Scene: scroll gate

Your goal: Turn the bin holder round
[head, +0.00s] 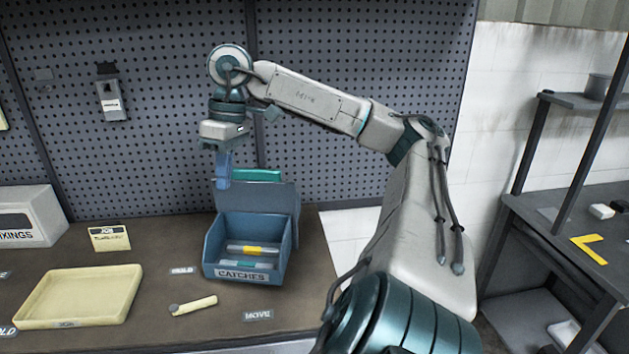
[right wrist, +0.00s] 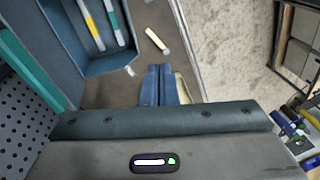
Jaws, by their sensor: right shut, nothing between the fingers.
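A blue bin (head: 290,250) labelled CATCHES stands on the brown bench with its open front toward me. A taller blue-grey back panel (head: 270,198) rises behind it, with a teal strip (head: 256,174) along the top. I cannot tell which part is the separate holder. Yellow-banded and teal-banded pieces lie inside the bin. My right gripper (head: 223,184) points down with its blue fingers shut and empty, at the back left top of the bin. In the right wrist view the shut fingers (right wrist: 161,70) are beside the bin (right wrist: 110,64), apart from it. My left gripper is out of view.
A FIXINGS box (head: 30,215) stands far left. The pegboard (head: 340,120) rises close behind.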

